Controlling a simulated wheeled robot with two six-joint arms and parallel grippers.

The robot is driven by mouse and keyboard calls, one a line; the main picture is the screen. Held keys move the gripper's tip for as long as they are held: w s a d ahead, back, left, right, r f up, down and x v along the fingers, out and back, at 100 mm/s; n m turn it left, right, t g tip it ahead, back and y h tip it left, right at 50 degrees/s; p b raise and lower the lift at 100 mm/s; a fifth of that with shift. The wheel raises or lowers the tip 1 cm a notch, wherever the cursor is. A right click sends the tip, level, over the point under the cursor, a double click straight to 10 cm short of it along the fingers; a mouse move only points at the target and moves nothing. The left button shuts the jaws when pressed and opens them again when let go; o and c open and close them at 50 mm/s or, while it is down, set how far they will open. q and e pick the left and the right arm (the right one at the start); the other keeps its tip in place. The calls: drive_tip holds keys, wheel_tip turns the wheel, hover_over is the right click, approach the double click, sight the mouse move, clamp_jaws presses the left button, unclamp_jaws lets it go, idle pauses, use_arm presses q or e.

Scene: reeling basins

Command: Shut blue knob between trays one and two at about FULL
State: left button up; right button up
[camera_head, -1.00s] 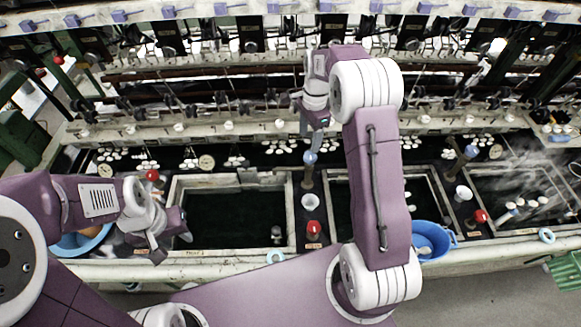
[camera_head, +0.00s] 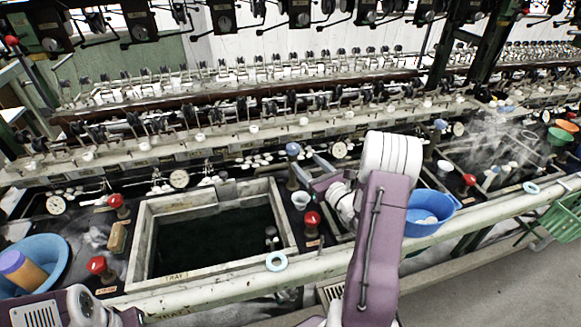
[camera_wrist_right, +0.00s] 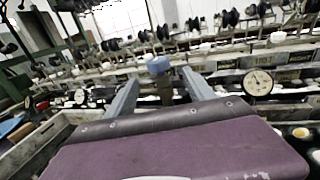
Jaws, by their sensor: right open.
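The blue knob (camera_head: 293,149) stands upright on its post between tray one (camera_head: 140,245) and the basin to its right, which my right arm mostly hides. My right gripper (camera_head: 305,165) is open just right of the knob in the head view. In the right wrist view, the blue knob (camera_wrist_right: 158,65) shows between the two spread fingers (camera_wrist_right: 160,82), near their tips. I cannot tell whether either finger touches it. My left gripper (camera_head: 130,316) is only partly visible at the bottom left edge, and its jaws cannot be made out.
A white cup (camera_head: 300,200) and a red knob (camera_head: 312,219) stand just below the blue knob. A blue bucket (camera_head: 428,212) hangs right of my arm. A pale pipe (camera_head: 215,291) runs along the front. A dial gauge (camera_wrist_right: 258,83) is right of the fingers.

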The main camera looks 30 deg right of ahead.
sight(297, 152)
drive_tip(key=w, duration=0.2)
drive_tip(key=w+p, duration=0.1)
drive_tip(key=w, duration=0.1)
drive_tip(key=shift+a+r, duration=0.3)
drive_tip(key=shift+r, duration=0.05)
drive_tip(key=w, duration=0.3)
drive_tip(key=w+p, duration=0.1)
drive_tip(key=shift+w+d+f, duration=0.2)
drive_tip(key=shift+w+f, duration=0.05)
drive_tip(key=shift+w, duration=0.05)
drive_tip(key=shift+w+a, duration=0.1)
drive_tip(key=shift+w, duration=0.2)
clamp_jaws()
